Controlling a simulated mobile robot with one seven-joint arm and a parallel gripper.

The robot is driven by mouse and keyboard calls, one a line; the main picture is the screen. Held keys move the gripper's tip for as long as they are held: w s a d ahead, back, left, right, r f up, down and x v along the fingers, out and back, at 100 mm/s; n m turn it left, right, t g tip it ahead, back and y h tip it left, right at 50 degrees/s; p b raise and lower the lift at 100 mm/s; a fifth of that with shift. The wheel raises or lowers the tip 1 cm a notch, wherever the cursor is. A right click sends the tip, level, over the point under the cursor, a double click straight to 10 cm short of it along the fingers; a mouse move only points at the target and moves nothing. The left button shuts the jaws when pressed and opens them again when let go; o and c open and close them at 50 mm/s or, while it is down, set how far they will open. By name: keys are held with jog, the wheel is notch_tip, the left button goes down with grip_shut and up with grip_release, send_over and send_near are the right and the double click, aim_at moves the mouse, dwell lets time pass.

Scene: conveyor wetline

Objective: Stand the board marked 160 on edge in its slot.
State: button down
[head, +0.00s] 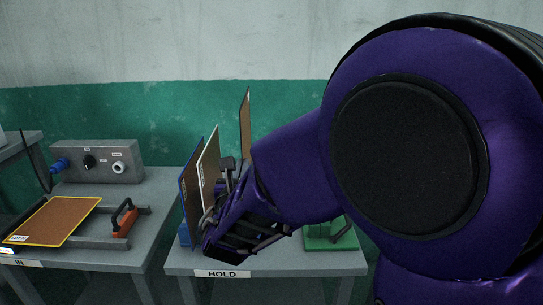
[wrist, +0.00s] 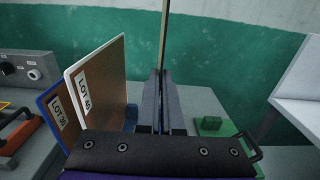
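A thin brown board (head: 245,125) stands upright above the HOLD table; its mark is too small to read. In the wrist view this board (wrist: 163,40) is edge-on between the two fingers of my gripper (wrist: 161,92), which looks shut on it. Its lower edge is hidden, so I cannot tell whether it sits in a slot. A white-edged board (wrist: 98,85) and a blue-edged board (wrist: 62,112), both with LOT labels, stand on edge to the left. The slots are hidden behind the boards and my gripper. I cannot read 160 on any board.
The HOLD table (head: 280,262) carries a green fixture (head: 330,235) on its right. My arm blocks the right side.

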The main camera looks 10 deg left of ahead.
notch_tip(320, 180, down, 6)
jog(key=b, duration=0.2)
dwell(0.6)
jog(key=shift+s+f, duration=0.1)
jog(key=shift+f, duration=3.75)
jog(key=c, duration=1.3)
grip_release()
